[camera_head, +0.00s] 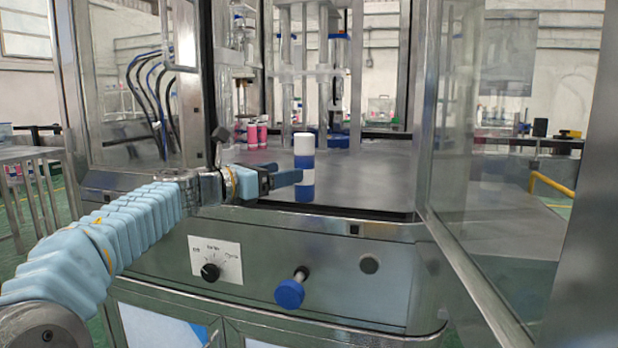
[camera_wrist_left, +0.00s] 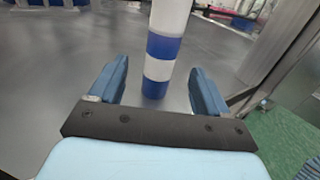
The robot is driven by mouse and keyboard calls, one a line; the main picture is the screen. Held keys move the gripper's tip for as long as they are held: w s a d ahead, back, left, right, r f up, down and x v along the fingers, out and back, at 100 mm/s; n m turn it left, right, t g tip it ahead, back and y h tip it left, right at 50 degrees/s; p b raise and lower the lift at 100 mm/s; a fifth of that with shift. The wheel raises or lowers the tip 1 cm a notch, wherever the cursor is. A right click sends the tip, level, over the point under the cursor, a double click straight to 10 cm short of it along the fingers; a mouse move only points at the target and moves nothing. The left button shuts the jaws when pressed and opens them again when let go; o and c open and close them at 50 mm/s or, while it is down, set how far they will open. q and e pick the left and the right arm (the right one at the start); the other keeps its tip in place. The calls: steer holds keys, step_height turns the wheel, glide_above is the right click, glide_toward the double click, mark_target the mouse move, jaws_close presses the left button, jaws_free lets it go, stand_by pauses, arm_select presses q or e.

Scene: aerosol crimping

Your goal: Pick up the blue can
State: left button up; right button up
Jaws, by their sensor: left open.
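The blue can (camera_head: 304,163) stands upright on the machine's grey work surface in the head view. It has blue and white bands and a white top. My left gripper (camera_head: 284,179) reaches in from the left, with its fingertips at the can's left side. In the left wrist view the can (camera_wrist_left: 162,55) stands ahead, in line with the gap between the two open blue fingers of my left gripper (camera_wrist_left: 155,85). A clear gap shows on each side of it. I cannot tell how deep the can is between the fingers. My right gripper is not in view.
The grey work surface (camera_head: 370,180) is clear to the right of the can. Pink cans (camera_head: 257,133) stand farther back. A glass door (camera_head: 480,160) stands open at the right. A dial (camera_head: 210,272) and a blue knob (camera_head: 289,293) are on the front panel.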

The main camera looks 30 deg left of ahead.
mark_target(311, 169)
arm_select(q)
steer(key=x, duration=0.3)
steer(key=shift+w+d, duration=0.15)
steer(key=shift+w, duration=0.1)
steer(key=p+x, duration=0.1)
steer(key=x, duration=0.4)
steer(key=shift+w+d+f+p, duration=0.15)
steer(key=shift+f+p, duration=0.1)
steer(key=shift+p, duration=0.15)
steer(key=shift+c, duration=0.2)
steer(key=c, duration=1)
steer(key=shift+c, duration=0.5)
steer(key=shift+r, duration=0.15)
